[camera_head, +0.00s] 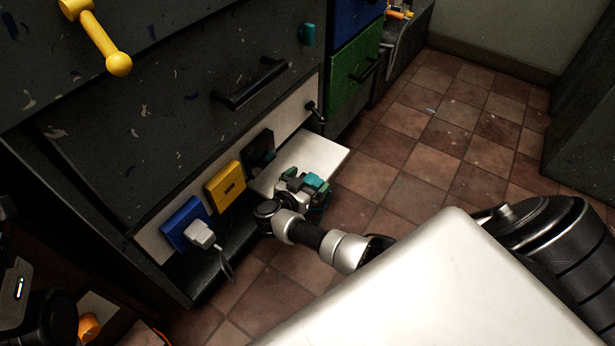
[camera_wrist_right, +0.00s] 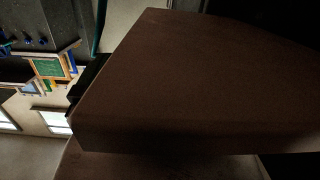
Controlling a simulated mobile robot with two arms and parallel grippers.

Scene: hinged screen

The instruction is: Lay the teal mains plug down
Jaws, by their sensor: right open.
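The teal mains plug (camera_head: 317,183) is at the fingers of my right gripper (camera_head: 304,182) in the head view, over or on the near edge of a white shelf (camera_head: 322,152). My right gripper is open. I cannot tell whether the plug touches the shelf or a finger. A thin teal cord (camera_head: 325,203) hangs from the plug beside the gripper. In the right wrist view a large brown surface fills most of the picture, and a teal strand (camera_wrist_right: 97,28) shows at the top. I cannot see my left gripper.
Left of the shelf, a panel carries a blue socket (camera_head: 183,222) with a white plug (camera_head: 203,235), a yellow socket (camera_head: 225,187) and a black socket (camera_head: 259,150). A dark drawer handle (camera_head: 250,84) projects above. The tiled floor (camera_head: 450,130) is open to the right.

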